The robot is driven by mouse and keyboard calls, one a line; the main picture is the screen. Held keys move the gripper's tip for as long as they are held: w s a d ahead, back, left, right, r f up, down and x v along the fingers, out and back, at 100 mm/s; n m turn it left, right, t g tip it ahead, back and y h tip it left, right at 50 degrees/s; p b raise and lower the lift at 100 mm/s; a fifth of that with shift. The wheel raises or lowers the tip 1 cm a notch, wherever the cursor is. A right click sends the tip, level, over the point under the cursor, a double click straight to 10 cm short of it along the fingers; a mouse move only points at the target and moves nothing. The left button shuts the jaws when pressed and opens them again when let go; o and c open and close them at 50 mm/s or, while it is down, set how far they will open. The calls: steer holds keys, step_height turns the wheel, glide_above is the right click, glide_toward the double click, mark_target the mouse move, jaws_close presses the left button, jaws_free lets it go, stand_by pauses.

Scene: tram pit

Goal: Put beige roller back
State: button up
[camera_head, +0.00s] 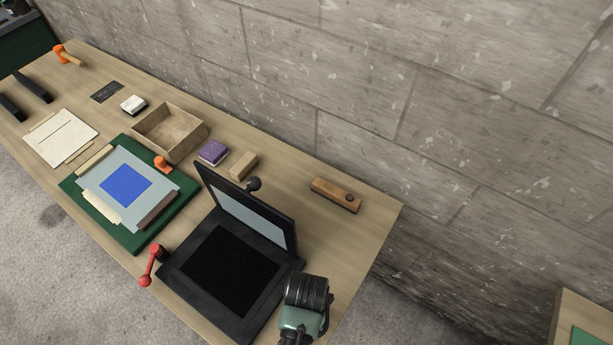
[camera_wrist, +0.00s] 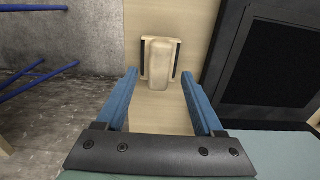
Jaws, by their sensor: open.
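A beige, rounded oblong piece (camera_wrist: 158,66), which looks like the beige roller, lies on a pale holder (camera_wrist: 146,60) with dark strips at both sides in the wrist view. My gripper (camera_wrist: 158,73) is open, its blue fingers spread to the left and right of the near part of this piece. I cannot tell whether they touch it or how high they are. In the head view my wrist covers the lower right of the bench, and neither the piece nor the fingertips can be made out there.
A black hinged frame (camera_head: 176,268) stands open beside my arm; its edge also shows in the wrist view (camera_wrist: 232,62).

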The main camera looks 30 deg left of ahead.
step_height(320, 180, up, 8)
steer(key=w+r+t+y, duration=0.2)
steer(key=w+r+t, duration=0.6)
steer(key=w+r, duration=0.85)
steer(key=w+d+r+t, duration=0.1)
steer(key=w+r+t, duration=0.25)
steer(key=r, duration=0.45)
steer(key=w+d+r+t, duration=0.15)
steer(key=w+r, duration=0.25)
steer(key=r, duration=0.4)
steer(key=s+d+r+t, duration=0.2)
steer(key=r+t, duration=0.3)
steer(key=r, duration=0.7)
steer(key=s+d+r+t, duration=0.2)
steer(key=r+t, duration=0.2)
steer(key=r, duration=0.8)
steer(key=s+d+r+t+h, duration=0.25)
steer(key=s+r+t, duration=0.25)
steer(key=s+r, duration=0.55)
steer(key=f+b, duration=0.1)
steer(key=w+b, duration=0.1)
steer(key=b, duration=0.1)
steer(key=f+b, duration=0.1)
steer(key=b, duration=0.1)
steer(key=shift+w+d+f+y, duration=0.25)
steer(key=shift+w+f, duration=0.05)
steer(key=shift+f, duration=0.05)
